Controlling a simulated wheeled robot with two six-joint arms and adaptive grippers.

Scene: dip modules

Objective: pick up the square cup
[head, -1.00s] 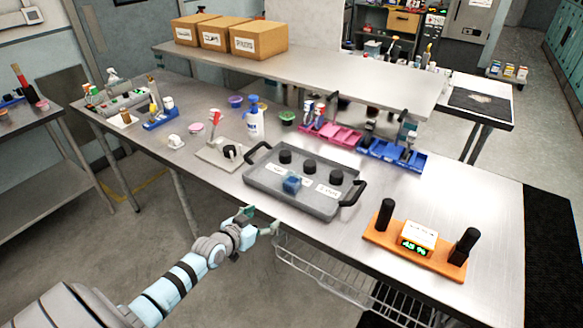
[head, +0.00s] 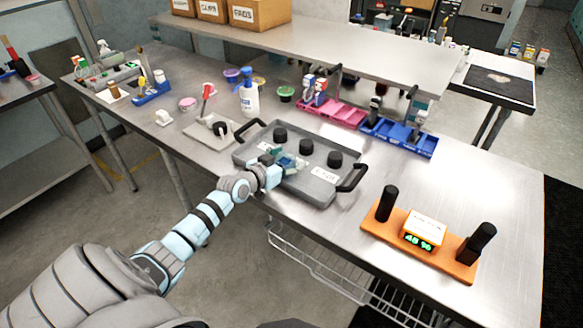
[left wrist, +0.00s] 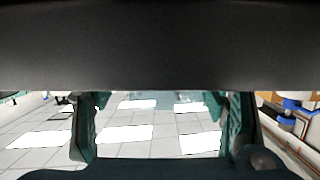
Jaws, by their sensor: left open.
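The square cup (head: 285,160), small and blue, stands on the grey tray (head: 314,190), near its front edge. My left gripper (head: 286,163) is open and reaches over that edge to the cup, overlapping it in the head view. Whether the fingers touch it cannot be told. The left wrist view shows both teal fingers of the left gripper (left wrist: 160,125) spread apart, with bright panels seen between them. A pale bluish patch lies between the fingertips under a wide dark band; I cannot tell if it is the cup. My right gripper is not in view.
The tray carries several black knobs (head: 307,147) behind the cup and has a black handle (head: 353,178) at its right. An orange stand (head: 419,241) with a display stands right. A spray bottle (head: 249,98) stands behind. Pink (head: 331,111) and blue (head: 399,136) bins lie at the back.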

